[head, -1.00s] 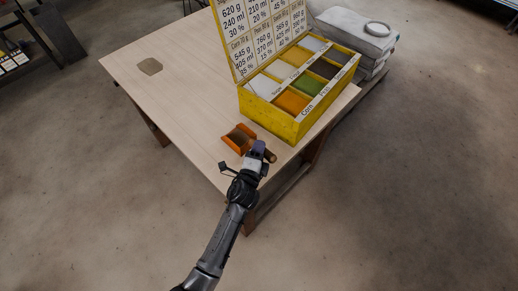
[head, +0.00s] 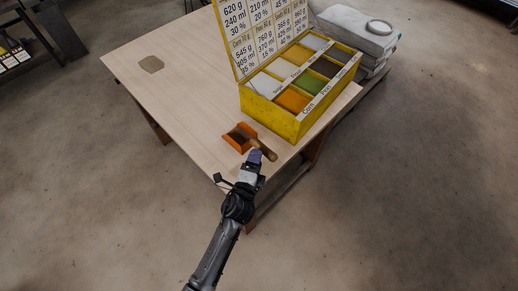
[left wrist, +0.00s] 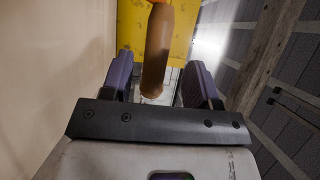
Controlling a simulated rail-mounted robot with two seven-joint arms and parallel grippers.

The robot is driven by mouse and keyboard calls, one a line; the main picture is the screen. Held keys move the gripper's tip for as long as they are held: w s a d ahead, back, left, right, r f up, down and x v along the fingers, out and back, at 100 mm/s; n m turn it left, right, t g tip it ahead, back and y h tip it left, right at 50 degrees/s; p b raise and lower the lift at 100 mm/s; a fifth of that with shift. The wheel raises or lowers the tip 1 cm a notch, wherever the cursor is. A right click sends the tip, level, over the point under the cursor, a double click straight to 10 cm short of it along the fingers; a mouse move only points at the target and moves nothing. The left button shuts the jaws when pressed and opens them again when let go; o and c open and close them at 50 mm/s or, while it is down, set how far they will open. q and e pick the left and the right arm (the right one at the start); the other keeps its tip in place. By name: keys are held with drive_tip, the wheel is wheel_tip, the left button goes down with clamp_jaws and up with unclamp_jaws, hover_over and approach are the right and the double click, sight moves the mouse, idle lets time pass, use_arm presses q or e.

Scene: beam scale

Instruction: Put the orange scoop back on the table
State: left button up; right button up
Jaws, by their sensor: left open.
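The orange scoop (head: 240,137) lies on the wooden table (head: 178,92) near its front corner, in front of the yellow box. Its brown handle (head: 265,150) points to the lower right, toward the table edge. My left gripper (head: 255,157) is open beside the handle end, at the table's edge. In the left wrist view the handle (left wrist: 157,50) hangs in the picture between the two purple fingers (left wrist: 158,82), with gaps on both sides. My right gripper is not in view.
The yellow compartment box (head: 292,125) with its raised label lid (head: 262,35) stands behind the scoop. Grey sacks (head: 350,35) with a ring on top are at the back right. The table's left half is clear.

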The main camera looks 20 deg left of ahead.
use_arm(q)
drive_tip(key=s, duration=0.7)
idle(0.5)
drive_tip(key=shift+r, duration=0.1)
